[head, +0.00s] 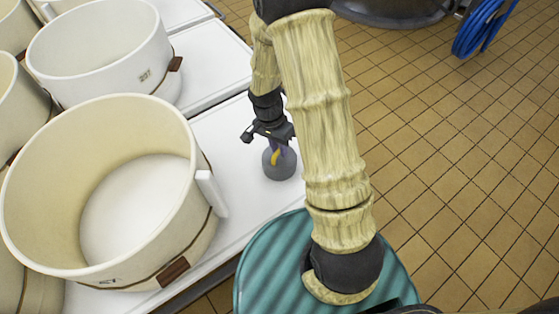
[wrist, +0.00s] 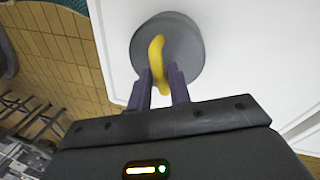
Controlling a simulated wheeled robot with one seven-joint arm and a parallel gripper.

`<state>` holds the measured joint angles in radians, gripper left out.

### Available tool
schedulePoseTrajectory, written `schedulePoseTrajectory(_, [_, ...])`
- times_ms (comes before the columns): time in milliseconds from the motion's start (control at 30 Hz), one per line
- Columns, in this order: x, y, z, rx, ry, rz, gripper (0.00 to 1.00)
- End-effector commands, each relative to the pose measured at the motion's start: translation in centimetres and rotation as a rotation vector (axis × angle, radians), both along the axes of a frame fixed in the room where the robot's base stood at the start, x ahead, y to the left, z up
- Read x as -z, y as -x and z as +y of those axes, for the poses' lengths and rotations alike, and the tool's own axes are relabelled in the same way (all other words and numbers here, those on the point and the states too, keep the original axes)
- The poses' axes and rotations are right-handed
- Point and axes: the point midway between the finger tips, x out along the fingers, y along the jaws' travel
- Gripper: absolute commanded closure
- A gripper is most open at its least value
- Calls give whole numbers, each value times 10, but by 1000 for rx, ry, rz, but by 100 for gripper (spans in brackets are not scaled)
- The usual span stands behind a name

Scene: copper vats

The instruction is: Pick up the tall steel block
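No thing that is plainly a tall steel block shows. A smooth grey rounded object (head: 280,170) stands on the white top below my gripper, and its round grey top also shows in the wrist view (wrist: 187,42). A curved yellow thing (wrist: 156,55), like a small banana, lies over that grey top; it also shows in the head view (head: 275,157). My gripper (wrist: 162,72) points down at the grey object, with its purple fingers apart on either side of the yellow thing's near end. I cannot tell whether the fingers press on it.
A large cream vat (head: 185,250) with a side handle stands close left of the grey object. Another white vat (head: 100,55) is behind it. The white counter (head: 235,150) is clear around the grey object. Tan tiled floor (head: 450,160) lies to the right, with a blue hose (head: 483,28) far back.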

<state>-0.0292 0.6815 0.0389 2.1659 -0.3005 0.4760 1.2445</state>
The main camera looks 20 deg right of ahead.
Motion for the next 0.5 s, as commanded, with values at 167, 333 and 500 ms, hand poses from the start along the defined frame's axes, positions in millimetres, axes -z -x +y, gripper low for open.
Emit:
schedulePoseTrajectory(167, [16,2,-2,1,0,-1,80])
schedulePoseTrajectory(333, [16,2,-2,0,0,-2,80])
schedulePoseTrajectory(500, [16,2,-2,0,0,-1,80])
